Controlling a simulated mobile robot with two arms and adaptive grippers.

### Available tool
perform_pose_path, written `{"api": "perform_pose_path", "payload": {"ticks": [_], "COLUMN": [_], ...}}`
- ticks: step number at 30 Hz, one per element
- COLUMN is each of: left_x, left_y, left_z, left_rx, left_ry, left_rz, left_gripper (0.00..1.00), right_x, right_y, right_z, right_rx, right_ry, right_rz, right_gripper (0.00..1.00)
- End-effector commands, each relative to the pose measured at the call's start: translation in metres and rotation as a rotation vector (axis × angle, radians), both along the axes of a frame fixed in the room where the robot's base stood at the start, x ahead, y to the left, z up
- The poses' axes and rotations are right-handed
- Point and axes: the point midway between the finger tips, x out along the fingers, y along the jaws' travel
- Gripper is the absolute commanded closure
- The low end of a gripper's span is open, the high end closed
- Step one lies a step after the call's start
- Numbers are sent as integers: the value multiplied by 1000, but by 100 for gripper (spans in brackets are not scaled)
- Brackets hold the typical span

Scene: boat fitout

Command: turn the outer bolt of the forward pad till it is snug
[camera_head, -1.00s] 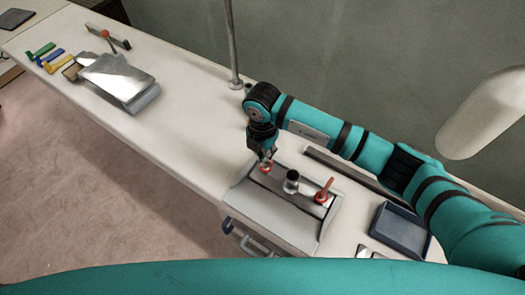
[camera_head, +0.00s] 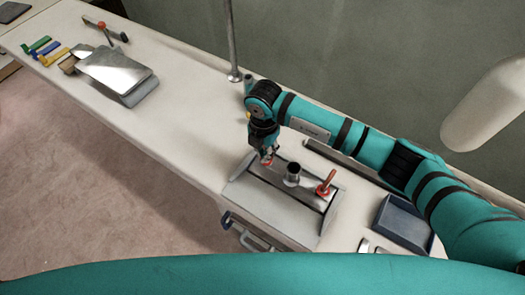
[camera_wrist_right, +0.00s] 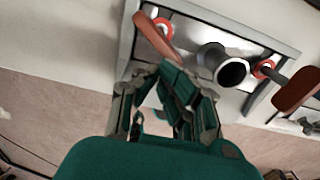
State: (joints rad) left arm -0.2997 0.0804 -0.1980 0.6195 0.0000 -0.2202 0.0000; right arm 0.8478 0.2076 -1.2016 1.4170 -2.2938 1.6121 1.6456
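A pale box with a grey metal top plate (camera_head: 310,193) sits at the bench's front edge. A short dark open-topped post (camera_head: 292,174) stands in its middle, also seen in the right wrist view (camera_wrist_right: 225,68). An upright red-handled piece (camera_head: 327,183) stands in a red ring to the post's right. A second red ring (camera_wrist_right: 163,25), with a red-brown handle (camera_wrist_right: 152,35), is on the other side. My right gripper (camera_head: 267,155) is over this second ring, its fingers (camera_wrist_right: 160,80) close to the handle's end. Whether they grip it is unclear. My left gripper is out of view.
A blue-grey tray (camera_head: 403,222) lies on the bench to the right. A metal pole (camera_head: 233,40) rises behind. Green, blue and yellow pieces (camera_head: 45,48) and a metal-topped block (camera_head: 117,73) lie far left. The bench between is clear.

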Motion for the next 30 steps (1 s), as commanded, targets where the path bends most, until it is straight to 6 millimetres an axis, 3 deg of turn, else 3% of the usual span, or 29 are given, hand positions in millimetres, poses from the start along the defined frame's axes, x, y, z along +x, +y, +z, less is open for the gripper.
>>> {"api": "perform_pose_path", "payload": {"ticks": [19,30], "left_x": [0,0], "left_y": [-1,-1], "left_z": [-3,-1], "left_rx": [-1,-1], "left_ry": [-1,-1], "left_rz": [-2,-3], "left_gripper": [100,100], "right_x": [11,4], "right_y": [-16,-7], "right_z": [-1,-1], "right_rx": [-6,-4], "right_ry": [-2,1], "right_rz": [-4,-2], "right_gripper": [100,100]}}
